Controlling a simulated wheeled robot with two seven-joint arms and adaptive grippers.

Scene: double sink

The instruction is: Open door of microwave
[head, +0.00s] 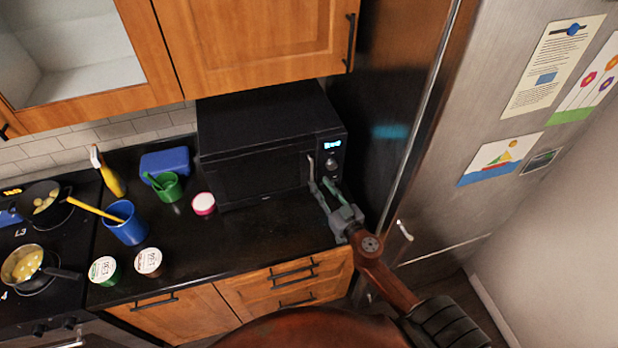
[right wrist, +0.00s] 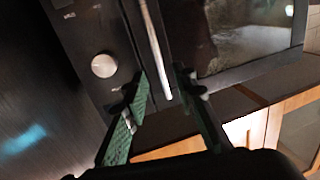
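The black microwave (head: 255,125) stands on the dark counter against the tiled wall, and its door (head: 262,175) is shut. Its light, upright handle (head: 311,168) is at the right side of the door, beside the panel with a lit display and a knob. My right gripper (head: 323,184) is open in front of the handle's lower part. In the right wrist view, the pale handle (right wrist: 155,45) reaches down between the two spread green fingers (right wrist: 162,82), with a gap on each side. The knob (right wrist: 104,66) is left of it. My left gripper is out of view.
A tall metal fridge (head: 440,130) stands close on the right. Cabinets (head: 255,45) hang above. A pink-and-white tub (head: 203,204), a green cup (head: 168,187), a blue cup (head: 124,224) and two lidded tubs are on the left. The counter (head: 255,235) before the microwave is clear.

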